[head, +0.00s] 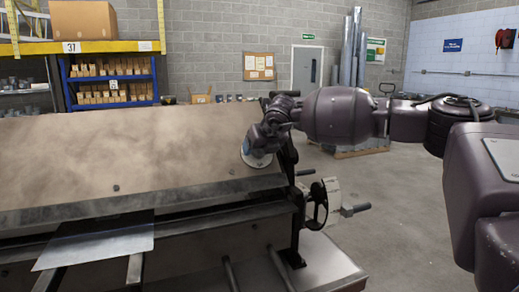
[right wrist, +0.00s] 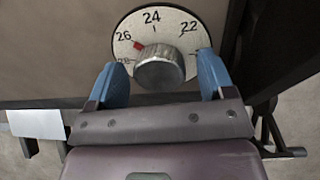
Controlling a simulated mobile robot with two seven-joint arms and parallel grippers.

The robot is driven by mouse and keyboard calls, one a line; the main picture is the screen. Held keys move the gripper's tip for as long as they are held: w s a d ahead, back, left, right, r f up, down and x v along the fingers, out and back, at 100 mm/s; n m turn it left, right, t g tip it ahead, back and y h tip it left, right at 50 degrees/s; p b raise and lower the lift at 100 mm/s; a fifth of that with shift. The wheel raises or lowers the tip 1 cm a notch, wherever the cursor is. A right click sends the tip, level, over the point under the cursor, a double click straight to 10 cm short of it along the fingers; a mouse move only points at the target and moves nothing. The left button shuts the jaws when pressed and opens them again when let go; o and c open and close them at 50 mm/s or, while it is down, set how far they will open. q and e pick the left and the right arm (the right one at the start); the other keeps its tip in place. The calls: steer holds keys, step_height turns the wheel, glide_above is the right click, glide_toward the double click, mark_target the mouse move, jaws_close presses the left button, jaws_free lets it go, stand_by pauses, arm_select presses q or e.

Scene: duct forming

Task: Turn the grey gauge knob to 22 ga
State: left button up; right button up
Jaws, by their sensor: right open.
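The grey gauge knob (right wrist: 160,68) sits at the middle of a round white dial (right wrist: 182,32) in the right wrist view. The dial reads 26, 24 and 22 from left to right over its top, and a red mark beside the knob points toward 26. My right gripper (right wrist: 158,62) is open, its blue fingers on either side of the knob with gaps. I cannot tell how deep they reach. In the head view the dial (head: 257,160) shows at the right end of the machine's sloping panel, partly hidden by my right gripper (head: 250,147). My left gripper is out of view.
The forming machine (head: 120,150) fills the left, with a metal sheet (head: 95,246) at its front. A handwheel (head: 318,205) with handles stands right of and below the dial. Open floor (head: 400,210) lies to the right.

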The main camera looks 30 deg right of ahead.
steer(key=shift+w+f, duration=0.2)
steer(key=shift+w, duration=0.05)
